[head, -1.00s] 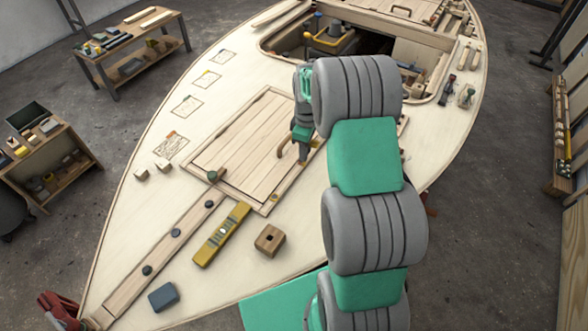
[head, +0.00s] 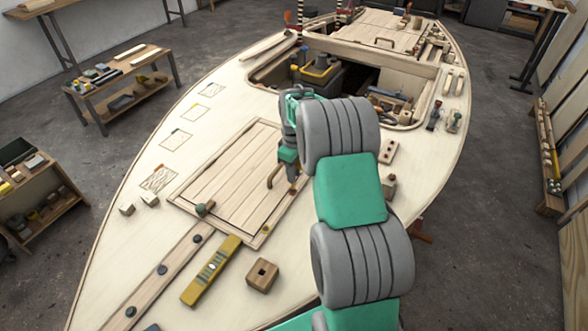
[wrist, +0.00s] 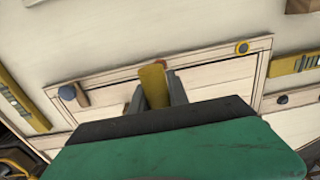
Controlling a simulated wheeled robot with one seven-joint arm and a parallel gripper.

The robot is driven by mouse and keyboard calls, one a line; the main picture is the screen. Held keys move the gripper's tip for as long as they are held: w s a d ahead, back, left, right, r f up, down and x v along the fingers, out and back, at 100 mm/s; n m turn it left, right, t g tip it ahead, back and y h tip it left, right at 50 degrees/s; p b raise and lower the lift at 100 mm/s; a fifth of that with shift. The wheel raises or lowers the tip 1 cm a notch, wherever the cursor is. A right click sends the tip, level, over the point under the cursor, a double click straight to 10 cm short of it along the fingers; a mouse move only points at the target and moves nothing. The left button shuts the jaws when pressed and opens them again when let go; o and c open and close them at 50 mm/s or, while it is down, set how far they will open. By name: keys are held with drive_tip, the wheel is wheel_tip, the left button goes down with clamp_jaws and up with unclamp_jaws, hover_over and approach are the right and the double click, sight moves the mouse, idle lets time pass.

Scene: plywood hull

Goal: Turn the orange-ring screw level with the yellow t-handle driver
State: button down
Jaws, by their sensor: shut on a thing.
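My gripper (wrist: 153,92) is shut on the yellow t-handle driver (wrist: 153,82), whose handle stands between the grey fingers in the wrist view. A small reddish-orange patch (wrist: 160,63) shows just past the handle; I cannot tell whether it is the orange ring of the screw. The driver's tip is hidden. A round screw with a yellow ring and dark centre (wrist: 242,47) sits on the hatch frame near a corner, apart from the driver. In the head view my gripper (head: 292,180) is low over the right edge of the hatch, beside a curved wooden handle (head: 273,176).
A yellow spirit level (head: 212,270) and a wooden block with a hole (head: 262,275) lie on the deck by the plank hatch (head: 235,165). A knobbed wooden turn-button (wrist: 75,94) is left in the wrist view. The open cockpit (head: 375,75) is beyond.

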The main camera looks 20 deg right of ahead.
drive_tip(key=shift+f, duration=0.15)
drive_tip(key=m, duration=0.2)
drive_tip(key=shift+m, duration=0.3)
drive_tip(key=m, duration=0.5)
drive_tip(key=shift+a, duration=0.1)
drive_tip(key=shift+f+b, duration=0.1)
drive_tip(key=shift+b, duration=0.25)
drive_tip(key=shift+f+b, duration=0.35)
drive_tip(key=shift+f, duration=0.2)
